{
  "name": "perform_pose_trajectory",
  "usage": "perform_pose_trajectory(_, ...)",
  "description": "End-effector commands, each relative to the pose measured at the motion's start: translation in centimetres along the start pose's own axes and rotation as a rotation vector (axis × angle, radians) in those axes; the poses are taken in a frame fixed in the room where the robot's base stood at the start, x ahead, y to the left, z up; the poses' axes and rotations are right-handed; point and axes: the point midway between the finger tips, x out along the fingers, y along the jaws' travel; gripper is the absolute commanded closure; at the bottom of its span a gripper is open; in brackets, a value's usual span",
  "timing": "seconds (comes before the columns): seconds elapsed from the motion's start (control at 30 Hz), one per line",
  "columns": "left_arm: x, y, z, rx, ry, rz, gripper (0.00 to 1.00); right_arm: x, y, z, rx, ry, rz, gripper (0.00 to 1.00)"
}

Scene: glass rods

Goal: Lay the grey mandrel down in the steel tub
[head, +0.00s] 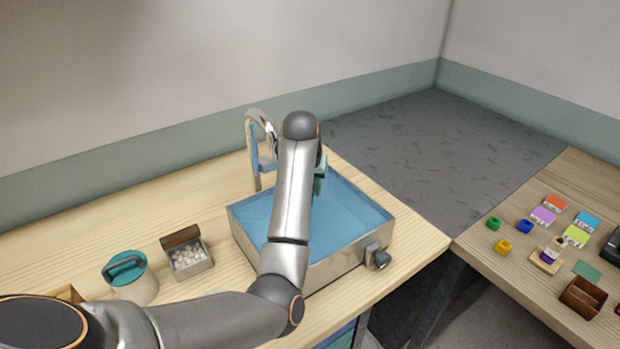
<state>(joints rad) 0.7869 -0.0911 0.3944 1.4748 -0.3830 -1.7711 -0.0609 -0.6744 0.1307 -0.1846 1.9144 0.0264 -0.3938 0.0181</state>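The steel tub (375,246) is set in the wooden bench in the middle of the view, with a blue inside. My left arm comes in from the lower left and reaches over the tub, covering its middle. My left gripper is mostly hidden behind the arm's far end. A small teal-green part (320,176) shows beside the arm there, and I cannot tell what it belongs to. I cannot make out the grey mandrel; the arm may hide it. My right gripper is not in view.
A curved steel tap (255,150) stands behind the tub. A teal-lidded canister (136,284) and a box of white pebbles (190,262) stand left of it. A knob (379,259) sticks out from the tub's front. A second table (515,265) at right holds small coloured items.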

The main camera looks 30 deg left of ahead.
Motion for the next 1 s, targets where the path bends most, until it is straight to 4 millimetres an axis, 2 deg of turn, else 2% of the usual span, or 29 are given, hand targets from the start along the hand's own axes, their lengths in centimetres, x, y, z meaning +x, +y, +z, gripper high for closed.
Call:
perform_pose_trajectory(0.27, 1.7, 0.0, 0.8, 0.0, -0.004, 0.0, 1.0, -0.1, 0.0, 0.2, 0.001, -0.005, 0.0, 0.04)
perform_pose_trajectory(0.53, 4.7, 0.0, 2.1, 0.0, -0.004, 0.0, 1.0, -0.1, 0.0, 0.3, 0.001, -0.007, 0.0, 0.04)
perform_pose_trajectory(1.0, 10.1, 0.0, 4.2, 0.0, -0.002, -0.001, 1.0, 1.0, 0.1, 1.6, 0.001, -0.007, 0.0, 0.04)
